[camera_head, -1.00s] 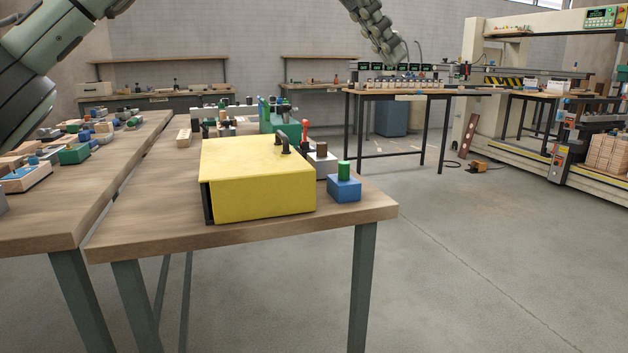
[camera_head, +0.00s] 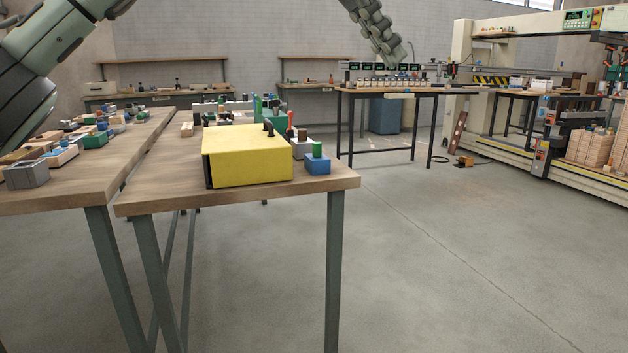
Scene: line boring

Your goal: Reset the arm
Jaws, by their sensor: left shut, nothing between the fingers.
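My left arm comes in at the upper left, runs out over the top edge, and its gripper (camera_head: 393,50) hangs down into the top centre of the head view. The gripper's segmented grey-green fingers lie together, shut and empty. It appears in front of the back tables and touches nothing that I can see. Its upper part is cut off by the top edge. My right gripper is not in view.
A wooden table (camera_head: 240,200) carries a yellow box (camera_head: 245,160) and a blue block (camera_head: 317,166) with a green knob. Another table with several small parts stands at left. A machine frame (camera_head: 460,90) stands at right. The floor (camera_head: 430,260) in front is clear.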

